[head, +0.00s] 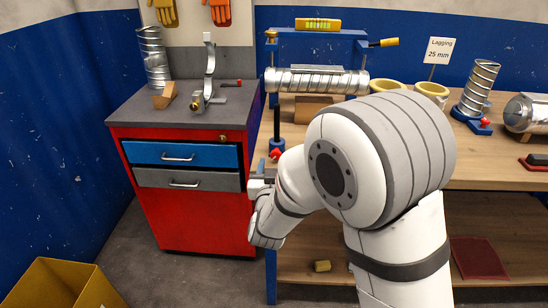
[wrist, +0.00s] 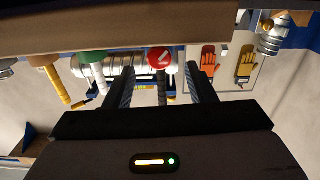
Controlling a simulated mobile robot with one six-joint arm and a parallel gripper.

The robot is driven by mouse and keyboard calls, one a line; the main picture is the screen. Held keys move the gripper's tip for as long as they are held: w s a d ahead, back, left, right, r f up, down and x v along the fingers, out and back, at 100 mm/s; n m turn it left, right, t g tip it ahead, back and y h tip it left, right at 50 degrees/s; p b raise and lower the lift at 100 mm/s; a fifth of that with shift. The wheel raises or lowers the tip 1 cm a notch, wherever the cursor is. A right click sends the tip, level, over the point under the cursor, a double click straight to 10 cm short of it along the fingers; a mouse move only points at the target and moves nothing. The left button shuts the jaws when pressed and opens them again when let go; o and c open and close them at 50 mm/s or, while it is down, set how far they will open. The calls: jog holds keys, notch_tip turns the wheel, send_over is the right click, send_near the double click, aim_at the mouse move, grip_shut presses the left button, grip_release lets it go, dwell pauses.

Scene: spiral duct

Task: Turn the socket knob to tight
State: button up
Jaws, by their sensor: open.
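In the wrist view a round red knob (wrist: 160,57) with a white mark shows between my gripper's fingers. Its face is toward the camera. In the head view a small red knob (head: 276,154) sits low on a blue socket post at the left end of the workbench. My gripper (wrist: 160,70) is open, with one dark finger on each side of the knob in the picture; I cannot tell whether they touch it. In the head view my gripper (head: 261,183) is at the bench's left front corner, close to that knob and partly hidden by my arm. The mark's meaning is unreadable.
A horizontal spiral duct (head: 315,82) lies on the workbench (head: 420,168) behind my arm. A red tool cabinet (head: 200,215) stands close at left, with a clamp-like metal piece (head: 208,75) on top. A yellow bin (head: 62,285) is on the floor. My arm hides much of the bench.

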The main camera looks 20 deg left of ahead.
aim_at(275, 156)
jog(key=shift+x, duration=1.5)
jog(key=shift+c, duration=0.3)
jog(key=c, duration=0.9)
jog(key=shift+s+a, duration=0.1)
jog(key=shift+a, duration=0.05)
jog(key=shift+f+b, duration=0.1)
jog(key=shift+b, duration=0.25)
